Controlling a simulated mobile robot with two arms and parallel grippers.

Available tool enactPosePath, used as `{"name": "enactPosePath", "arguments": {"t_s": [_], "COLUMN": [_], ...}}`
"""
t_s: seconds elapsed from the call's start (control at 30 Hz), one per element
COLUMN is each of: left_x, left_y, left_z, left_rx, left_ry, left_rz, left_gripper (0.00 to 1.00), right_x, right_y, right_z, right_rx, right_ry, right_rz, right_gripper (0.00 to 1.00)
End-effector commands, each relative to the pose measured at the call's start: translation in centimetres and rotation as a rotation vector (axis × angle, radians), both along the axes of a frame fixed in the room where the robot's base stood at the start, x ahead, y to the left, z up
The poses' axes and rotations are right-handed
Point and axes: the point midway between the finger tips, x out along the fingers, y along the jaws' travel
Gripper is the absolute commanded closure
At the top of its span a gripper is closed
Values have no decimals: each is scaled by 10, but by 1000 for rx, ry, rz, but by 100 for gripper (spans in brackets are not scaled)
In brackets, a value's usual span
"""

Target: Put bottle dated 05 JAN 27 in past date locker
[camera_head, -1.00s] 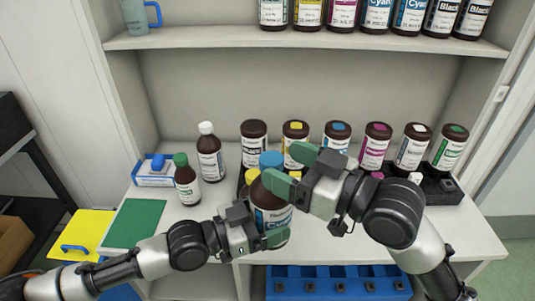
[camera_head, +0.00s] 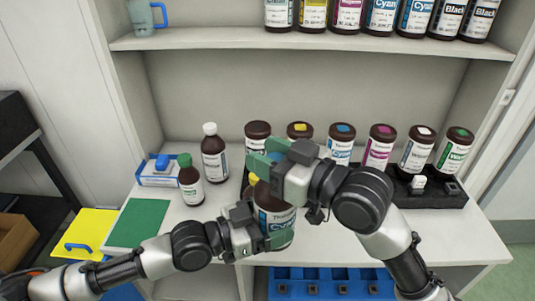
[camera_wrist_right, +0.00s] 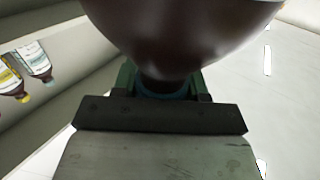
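My left gripper (camera_head: 262,236) is shut around the bottle's lower body. My right gripper (camera_head: 262,155) is at the bottle's top and hides its blue cap in the head view. In the right wrist view, the brown bottle (camera_wrist_right: 180,35) fills the upper middle, and its blue cap (camera_wrist_right: 163,90) lies between the green fingers. Whether they press on the cap is unclear. No locker can be identified.
A black rack (camera_head: 430,190) stands on the counter behind, with several brown bottles around it. A white-capped bottle (camera_head: 214,155) and green-capped bottle (camera_head: 190,180) stand left. A green mat (camera_head: 138,222) lies farther left. A blue compartmented tray (camera_head: 330,280) is below the counter.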

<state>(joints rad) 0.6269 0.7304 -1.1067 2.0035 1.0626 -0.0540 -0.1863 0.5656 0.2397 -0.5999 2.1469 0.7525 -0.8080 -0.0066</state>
Motion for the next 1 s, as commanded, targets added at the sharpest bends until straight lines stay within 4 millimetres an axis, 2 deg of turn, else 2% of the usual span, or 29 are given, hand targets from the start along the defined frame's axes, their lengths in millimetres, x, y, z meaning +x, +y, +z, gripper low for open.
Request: {"name": "enactPosePath", "arguments": {"t_s": [0.03, 0.17, 0.2, 0.27, 0.5, 0.63, 0.77, 1.0], "left_x": [0, 0, 0, 0, 0, -3, -11, -32], "left_y": [0, 0, 0, 0, 1, 8, 25, 67], "left_z": [2, 1, 2, 1, 1, 0, 0, 0], "left_rx": [-3, -3, -3, -3, -1, 3, 6, 5], "left_ry": [-1, -1, -1, -1, 0, -2, -3, -4], "left_rz": [0, 0, 0, 0, 0, 1, 2, 3], "left_gripper": [55, 55, 10, 1, 0, 0, 0, 0], "right_x": [0, -1, -1, -1, -1, -1, -1, -1], "right_y": [0, 0, 0, 0, 0, 0, 0, 0], "right_z": [0, 0, 1, 1, 1, 1, 1, 1], "right_rx": [0, 1, 3, 3, 3, 3, 2, 2], "right_ry": [0, 1, -2, -2, -2, -2, -2, -2], "right_rz": [1, 2, 2, 2, 1, 1, 1, 1], "right_gripper": [78, 97, 100, 100, 100, 100, 100, 100]}}
